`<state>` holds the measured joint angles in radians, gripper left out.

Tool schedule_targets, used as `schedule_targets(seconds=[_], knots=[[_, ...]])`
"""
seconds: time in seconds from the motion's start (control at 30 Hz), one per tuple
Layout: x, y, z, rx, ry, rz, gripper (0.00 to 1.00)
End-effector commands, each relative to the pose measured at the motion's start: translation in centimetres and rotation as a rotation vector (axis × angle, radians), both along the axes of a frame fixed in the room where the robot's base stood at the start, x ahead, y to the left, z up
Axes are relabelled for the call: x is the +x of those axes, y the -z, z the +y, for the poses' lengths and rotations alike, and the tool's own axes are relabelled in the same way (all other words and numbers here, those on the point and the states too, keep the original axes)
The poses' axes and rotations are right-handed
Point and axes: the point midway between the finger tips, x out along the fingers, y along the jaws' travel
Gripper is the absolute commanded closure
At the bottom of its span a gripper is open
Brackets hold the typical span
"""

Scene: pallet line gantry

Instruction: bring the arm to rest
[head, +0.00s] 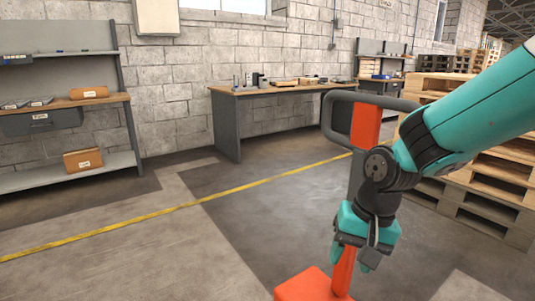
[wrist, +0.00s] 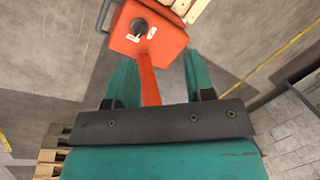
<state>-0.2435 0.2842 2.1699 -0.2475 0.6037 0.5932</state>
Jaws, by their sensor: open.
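My teal arm (head: 480,105) reaches in from the right in the head view and bends down at a dark wrist. My gripper (head: 354,258) points downward, its teal fingers apart. In the wrist view my gripper (wrist: 157,62) shows two separated fingers with no object pinched between them. An orange bar lies in line with the gap between the fingers; I cannot tell how far beyond them it is.
An orange upright (head: 366,125) with a grey loop handle stands behind my wrist, above an orange base (head: 312,287). Stacked wooden pallets (head: 495,190) stand right. A workbench (head: 285,88) and shelf (head: 70,104) line the wall. Floor is clear left of the arm.

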Motion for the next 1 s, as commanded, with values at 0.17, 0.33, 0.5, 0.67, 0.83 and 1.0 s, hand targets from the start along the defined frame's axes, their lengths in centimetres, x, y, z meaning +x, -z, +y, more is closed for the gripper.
schedule_targets(seconds=[0.17, 0.33, 0.5, 0.67, 0.83, 1.0], knots=[[-7.5, -5.1, 0.6, 0.068, -0.340, -0.089, 0.51], [-13.1, -7.2, 0.6, 0.108, -0.586, -0.158, 0.51], [-17.9, -8.1, 0.4, 0.137, -0.798, -0.225, 0.51], [-17.6, -12.7, 0.4, 0.136, -0.792, -0.217, 0.51], [-17.5, -17.1, 0.4, 0.135, -0.789, -0.217, 0.51], [-17.5, -23.3, 0.4, 0.135, -0.788, -0.217, 0.51]])
